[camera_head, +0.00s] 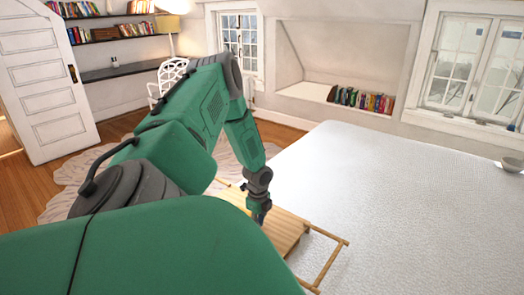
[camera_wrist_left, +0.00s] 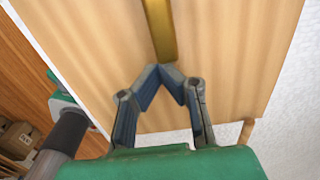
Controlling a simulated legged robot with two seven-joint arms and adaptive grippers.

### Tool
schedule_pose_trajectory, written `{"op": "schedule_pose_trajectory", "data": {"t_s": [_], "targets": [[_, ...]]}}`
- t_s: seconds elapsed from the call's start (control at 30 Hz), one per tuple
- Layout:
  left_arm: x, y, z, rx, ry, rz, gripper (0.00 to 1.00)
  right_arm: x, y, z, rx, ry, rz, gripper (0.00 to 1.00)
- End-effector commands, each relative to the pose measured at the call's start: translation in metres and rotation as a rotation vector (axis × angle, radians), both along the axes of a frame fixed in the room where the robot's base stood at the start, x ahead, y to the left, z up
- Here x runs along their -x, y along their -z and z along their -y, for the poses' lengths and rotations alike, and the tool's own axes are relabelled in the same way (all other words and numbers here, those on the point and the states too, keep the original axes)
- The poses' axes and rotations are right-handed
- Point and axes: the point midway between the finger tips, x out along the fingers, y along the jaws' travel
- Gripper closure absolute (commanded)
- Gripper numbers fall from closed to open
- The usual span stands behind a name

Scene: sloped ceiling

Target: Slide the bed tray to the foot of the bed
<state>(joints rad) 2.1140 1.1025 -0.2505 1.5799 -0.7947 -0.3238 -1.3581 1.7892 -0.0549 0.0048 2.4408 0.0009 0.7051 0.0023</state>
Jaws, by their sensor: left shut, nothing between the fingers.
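The bed tray (camera_head: 291,238) is a light wooden board with thin wooden legs and rails. It lies near the left edge of the white bed (camera_head: 400,200), partly hidden behind my green left arm. My left gripper (camera_head: 262,217) points down at the tray and mostly hides behind its own wrist in the head view. In the left wrist view, my left gripper's fingers (camera_wrist_left: 173,72) meet at the tips with nothing between them, over the tray board (camera_wrist_left: 225,60). A golden bar (camera_wrist_left: 160,25) lies just beyond the fingertips. I cannot tell whether they touch. My right gripper is out of view.
A small bowl (camera_head: 512,164) sits at the bed's far right edge. The bed's surface right of the tray is clear. A pale rug (camera_head: 62,203) and a white chair (camera_head: 170,75) are on the floor left of the bed. Books (camera_head: 360,99) stand in the wall niche.

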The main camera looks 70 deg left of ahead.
Motion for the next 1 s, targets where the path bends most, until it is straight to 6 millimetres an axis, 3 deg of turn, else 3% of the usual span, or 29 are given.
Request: {"op": "schedule_pose_trajectory", "data": {"t_s": [0.17, 0.33, 0.7, 1.0], "targets": [[-0.007, 0.002, 0.007, 0.0, 0.002, -0.002, 1.0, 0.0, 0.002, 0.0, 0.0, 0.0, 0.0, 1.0], [-0.024, 0.003, 0.028, 0.0, 0.002, -0.004, 1.0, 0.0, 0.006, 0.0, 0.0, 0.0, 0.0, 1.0], [-0.024, -0.07, 0.026, 0.002, -0.004, 0.002, 1.0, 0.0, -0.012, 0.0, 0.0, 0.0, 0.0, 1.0], [-0.022, -0.097, 0.026, 0.002, -0.004, -0.002, 1.0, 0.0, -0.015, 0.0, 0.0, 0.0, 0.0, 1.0]]}}
